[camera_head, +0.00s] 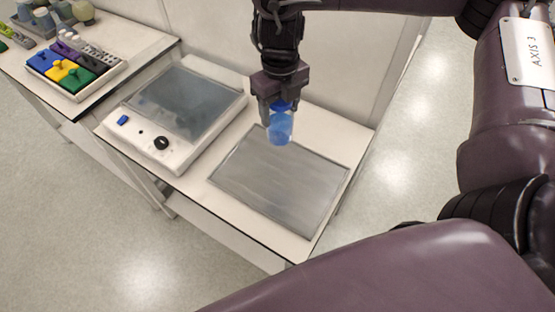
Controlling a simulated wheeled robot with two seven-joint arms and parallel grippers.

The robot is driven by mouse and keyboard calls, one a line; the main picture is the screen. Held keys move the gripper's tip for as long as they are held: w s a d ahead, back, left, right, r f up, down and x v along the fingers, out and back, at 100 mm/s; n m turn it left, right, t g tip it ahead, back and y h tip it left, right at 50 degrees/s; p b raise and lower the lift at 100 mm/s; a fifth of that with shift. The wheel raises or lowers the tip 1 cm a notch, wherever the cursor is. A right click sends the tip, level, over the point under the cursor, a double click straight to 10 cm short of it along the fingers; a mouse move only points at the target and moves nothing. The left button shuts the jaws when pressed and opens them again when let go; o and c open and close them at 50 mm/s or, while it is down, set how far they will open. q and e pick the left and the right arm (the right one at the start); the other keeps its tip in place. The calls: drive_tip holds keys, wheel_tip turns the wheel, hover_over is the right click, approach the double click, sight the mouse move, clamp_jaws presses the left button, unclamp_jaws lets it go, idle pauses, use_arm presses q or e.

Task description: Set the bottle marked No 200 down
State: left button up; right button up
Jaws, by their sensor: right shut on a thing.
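A small bottle (280,129) with clear blue contents and a blue top hangs upright in my right gripper (280,104). The gripper points down and is shut around the bottle's top. No marking on the bottle can be read at this size. My left gripper is not in view.
A white device (158,151) with a grey top, a black knob and a blue switch stands left of the plate. Further left, another bench holds a tray of coloured blocks (68,70) and several jars. The grey plate's surface is bare. A pale wall panel stands behind.

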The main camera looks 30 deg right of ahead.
sight(280, 130)
wheel_tip(280, 130, down, 7)
drive_tip(key=shift+s+f+b, duration=0.1)
drive_tip(key=shift+b, duration=0.45)
use_arm(q)
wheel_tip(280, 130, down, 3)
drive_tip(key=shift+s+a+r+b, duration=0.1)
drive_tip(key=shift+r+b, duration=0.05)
drive_tip(key=shift+b, duration=0.5)
use_arm(e)
wheel_tip(280, 130, down, 10)
drive_tip(key=shift+f, duration=0.2)
drive_tip(key=o, duration=1.3)
drive_tip(key=shift+f, duration=0.15)
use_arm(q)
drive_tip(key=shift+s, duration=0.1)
